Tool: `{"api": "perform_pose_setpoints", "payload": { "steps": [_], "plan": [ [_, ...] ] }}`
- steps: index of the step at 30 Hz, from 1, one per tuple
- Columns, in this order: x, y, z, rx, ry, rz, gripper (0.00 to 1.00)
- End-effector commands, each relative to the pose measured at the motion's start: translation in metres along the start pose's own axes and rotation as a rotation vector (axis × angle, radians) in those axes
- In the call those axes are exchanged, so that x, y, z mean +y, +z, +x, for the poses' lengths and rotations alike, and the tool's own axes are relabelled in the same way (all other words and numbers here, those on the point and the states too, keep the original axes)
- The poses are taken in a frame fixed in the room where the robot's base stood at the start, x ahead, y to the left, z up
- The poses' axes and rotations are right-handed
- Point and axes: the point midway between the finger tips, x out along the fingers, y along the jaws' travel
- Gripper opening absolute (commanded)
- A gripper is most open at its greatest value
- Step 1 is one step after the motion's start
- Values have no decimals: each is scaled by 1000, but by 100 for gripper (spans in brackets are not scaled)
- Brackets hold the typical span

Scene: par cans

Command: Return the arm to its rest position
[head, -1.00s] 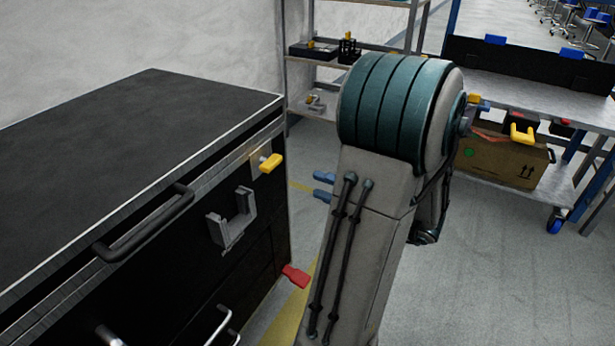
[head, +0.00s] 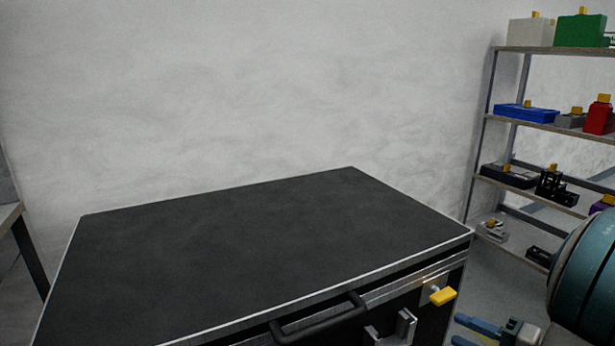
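My arm (head: 585,275), teal and grey, shows at the right edge of the head view, mostly cut off by the frame. My gripper (head: 459,331) is low in the picture, left of the arm. Its two blue fingers point left and stand apart with nothing seen between them. It is close to the right front of the black cabinet in the picture, apart from the yellow handle above it. The lowest part of the gripper is at the frame's bottom edge.
The black cabinet (head: 270,240) has a bare top, a dark bar handle (head: 320,318), a yellow handle (head: 442,296) and a grey bracket (head: 397,328) on its front. Shelves (head: 550,122) with several boxes stand at the right. A table (head: 12,215) edge shows at left.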

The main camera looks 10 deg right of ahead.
Motion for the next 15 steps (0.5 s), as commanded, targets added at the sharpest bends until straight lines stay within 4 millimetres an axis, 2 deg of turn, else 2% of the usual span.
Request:
{"api": "perform_pose_setpoints", "payload": {
  "steps": [1, 7, 11, 15],
  "plan": [
    [-31, 18, 12, -77, 50, 1, 36],
    [-72, 84, 41, -326, 294, 4, 36],
    [-97, 121, 48, -448, 465, -33, 36],
    [-122, 154, 46, -546, 650, -107, 36]
  ]
}}
